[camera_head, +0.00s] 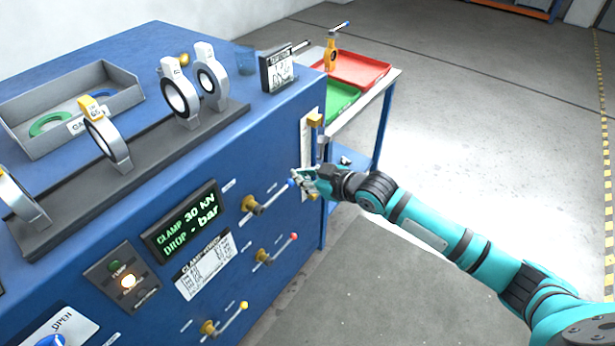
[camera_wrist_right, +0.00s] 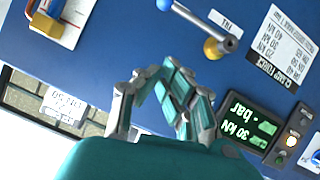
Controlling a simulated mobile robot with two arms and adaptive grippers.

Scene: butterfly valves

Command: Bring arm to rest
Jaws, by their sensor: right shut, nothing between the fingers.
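My right arm (camera_head: 430,237) reaches in from the lower right in the head view. Its gripper (camera_head: 302,181) is shut and empty, in front of the blue bench's (camera_head: 290,240) front face. In the head view it overlaps the blue-knobbed end of the top lever (camera_head: 268,198). In the right wrist view, the fingers of the gripper (camera_wrist_right: 158,88) are bent together with nothing between them. The lever (camera_wrist_right: 195,22) appears above the fingers there, with a visible gap to them. My left gripper is in neither view.
Red-knobbed (camera_head: 278,248) and yellow-knobbed (camera_head: 230,318) levers stick out below. A gauge panel (camera_head: 309,150) is close behind the gripper. A side cart with a red tray (camera_head: 352,68) and green tray (camera_head: 338,100) stands beyond. The floor (camera_head: 480,130) at the right is clear.

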